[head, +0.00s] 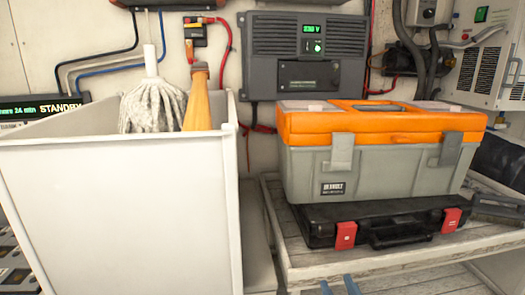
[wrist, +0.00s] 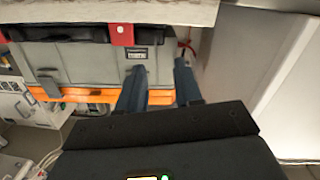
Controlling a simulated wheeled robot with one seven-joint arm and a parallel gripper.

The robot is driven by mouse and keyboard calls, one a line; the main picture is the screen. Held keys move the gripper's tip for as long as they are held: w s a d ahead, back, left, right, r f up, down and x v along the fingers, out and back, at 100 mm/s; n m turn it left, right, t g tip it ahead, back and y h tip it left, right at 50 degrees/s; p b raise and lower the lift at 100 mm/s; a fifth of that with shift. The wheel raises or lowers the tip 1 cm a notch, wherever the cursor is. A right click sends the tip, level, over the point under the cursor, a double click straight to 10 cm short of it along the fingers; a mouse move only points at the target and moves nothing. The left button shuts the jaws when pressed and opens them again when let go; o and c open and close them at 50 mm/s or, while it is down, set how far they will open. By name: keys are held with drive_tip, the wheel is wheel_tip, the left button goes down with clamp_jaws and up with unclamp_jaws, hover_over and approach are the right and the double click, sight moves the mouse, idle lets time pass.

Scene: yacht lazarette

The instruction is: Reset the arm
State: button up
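My gripper (wrist: 158,85) shows in the wrist view as two dark blue-grey fingers held apart, with nothing seen between them. In the head view only the blue fingertips of my gripper (head: 340,287) show at the bottom edge, in front of the slatted shelf. The wrist view is upside down and shows the grey and orange toolbox (wrist: 85,62) beyond the fingers. I cannot tell the exact distance from the fingers to it. The rest of the arm is out of the head view.
The grey and orange toolbox (head: 380,150) sits on a black case (head: 390,222) with red latches, on the slatted shelf (head: 300,262). A tall white bin (head: 120,215) with a mop head (head: 152,108) stands at left. A grey power unit (head: 308,60) hangs on the wall.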

drive_tip(key=s+d+f, duration=0.3)
drive_tip(key=s+f, duration=0.2)
drive_tip(key=s, duration=0.6)
drive_tip(key=s+d+r+m+g, duration=0.1)
drive_tip(key=s+d+r, duration=0.1)
drive_tip(key=s, duration=1.1)
drive_tip(key=s+d+r+m+g+h, duration=0.1)
drive_tip(key=s+d+r+m, duration=0.1)
drive_tip(key=s, duration=1.2)
drive_tip(key=shift+d+g, duration=0.3)
drive_tip(key=shift+d, duration=0.2)
drive_tip(key=shift+f, duration=0.1)
idle(0.8)
